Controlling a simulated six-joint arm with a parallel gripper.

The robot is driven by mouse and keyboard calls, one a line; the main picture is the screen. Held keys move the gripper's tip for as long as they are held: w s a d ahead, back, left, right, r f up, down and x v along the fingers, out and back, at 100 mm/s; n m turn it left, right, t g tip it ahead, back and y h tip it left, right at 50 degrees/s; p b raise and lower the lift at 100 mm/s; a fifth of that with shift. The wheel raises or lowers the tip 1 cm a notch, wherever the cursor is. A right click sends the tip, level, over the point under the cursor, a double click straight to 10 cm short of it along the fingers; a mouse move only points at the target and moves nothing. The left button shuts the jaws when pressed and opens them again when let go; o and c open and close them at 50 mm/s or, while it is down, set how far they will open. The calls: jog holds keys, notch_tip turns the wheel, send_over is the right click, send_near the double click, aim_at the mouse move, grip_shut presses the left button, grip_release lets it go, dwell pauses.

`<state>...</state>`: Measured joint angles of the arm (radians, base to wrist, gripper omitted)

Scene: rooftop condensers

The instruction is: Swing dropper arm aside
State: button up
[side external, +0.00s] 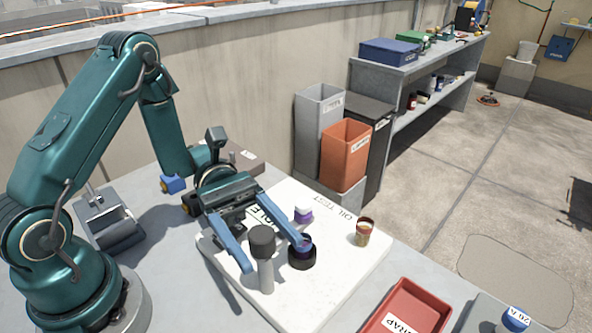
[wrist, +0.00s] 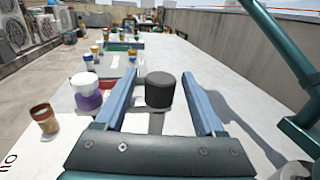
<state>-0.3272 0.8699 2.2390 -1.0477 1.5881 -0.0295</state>
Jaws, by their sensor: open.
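A dark round knob (side external: 263,238) tops a pale upright post (side external: 266,277) on the white oil-test board (side external: 345,270). I take this to be the dropper arm; no separate swinging bar can be made out. My gripper (side external: 273,255) is open, its two blue fingers reaching down either side of the post. In the wrist view the knob (wrist: 160,90) shows between the fingers of my gripper (wrist: 162,74), with gaps on both sides. A dark cup with a purple vial (side external: 302,250) stands by the right fingertip. Contact there cannot be told.
A white-capped purple vial (side external: 303,213) and an amber vial with a red rim (side external: 364,232) stand on the board. A red scrap tray (side external: 408,312) lies at the front right. A grey bin (side external: 318,130) and an orange bin (side external: 345,150) stand beyond the table.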

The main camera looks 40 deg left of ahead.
jog(key=shift+s+d, duration=0.15)
jog(key=shift+d, duration=0.5)
jog(key=shift+s+d, duration=0.15)
jog(key=shift+d, duration=0.45)
grip_shut()
dwell(0.6)
